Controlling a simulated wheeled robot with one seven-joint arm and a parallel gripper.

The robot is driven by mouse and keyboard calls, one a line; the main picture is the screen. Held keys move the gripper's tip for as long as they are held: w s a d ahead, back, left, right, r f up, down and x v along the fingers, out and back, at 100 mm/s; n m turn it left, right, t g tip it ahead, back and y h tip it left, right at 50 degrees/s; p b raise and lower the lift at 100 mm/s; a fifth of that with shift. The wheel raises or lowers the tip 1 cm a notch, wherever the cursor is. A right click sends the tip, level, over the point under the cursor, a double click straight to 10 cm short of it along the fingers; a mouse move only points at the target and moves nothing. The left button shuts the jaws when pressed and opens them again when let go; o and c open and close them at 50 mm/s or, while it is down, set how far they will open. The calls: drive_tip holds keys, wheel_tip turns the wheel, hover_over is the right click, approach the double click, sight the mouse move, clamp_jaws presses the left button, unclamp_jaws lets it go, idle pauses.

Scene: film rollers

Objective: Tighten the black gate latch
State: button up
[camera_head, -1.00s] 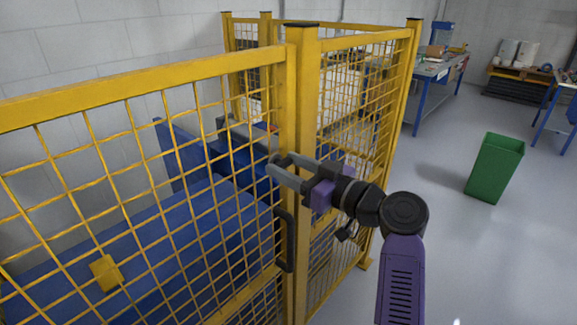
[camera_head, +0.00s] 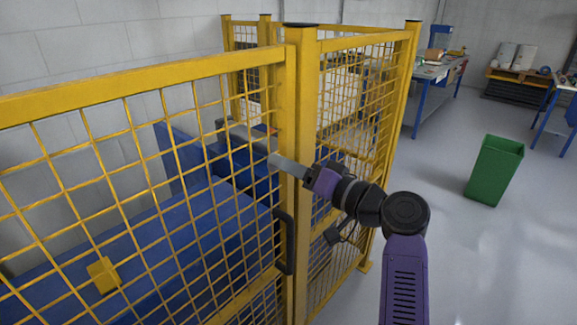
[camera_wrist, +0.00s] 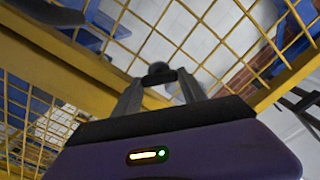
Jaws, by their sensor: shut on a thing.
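My gripper (camera_head: 276,162) reaches to the yellow gate frame beside the corner post in the head view. In the wrist view my gripper (camera_wrist: 159,82) has its two grey fingers on either side of a small black piece, the gate latch (camera_wrist: 158,73), and is shut on it. In the head view the latch is hidden behind the fingers, which now look like one grey bar. A black pull handle (camera_head: 285,242) is on the gate's edge below my gripper, apart from it.
The yellow mesh gate (camera_head: 140,75) and yellow post (camera_head: 303,90) stand close around my gripper. Blue equipment (camera_head: 150,240) is behind the mesh. A green bin (camera_head: 495,170) stands on the open floor at right. A blue workbench (camera_head: 435,75) is farther back.

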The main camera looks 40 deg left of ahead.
drive_tip(key=m+p, duration=0.3)
drive_tip(key=m, duration=0.5)
drive_tip(key=shift+w+f+m+p, duration=0.1)
drive_tip(key=shift+f+m+p, duration=0.05)
drive_tip(key=shift+m+p, duration=0.25)
idle(0.4)
drive_tip(key=o, duration=1.4)
drive_tip(key=shift+c, duration=0.2)
drive_tip(key=shift+d, duration=0.1)
drive_tip(key=d+b, duration=0.1)
drive_tip(key=d, duration=0.6)
drive_tip(key=shift+s+d, duration=0.3)
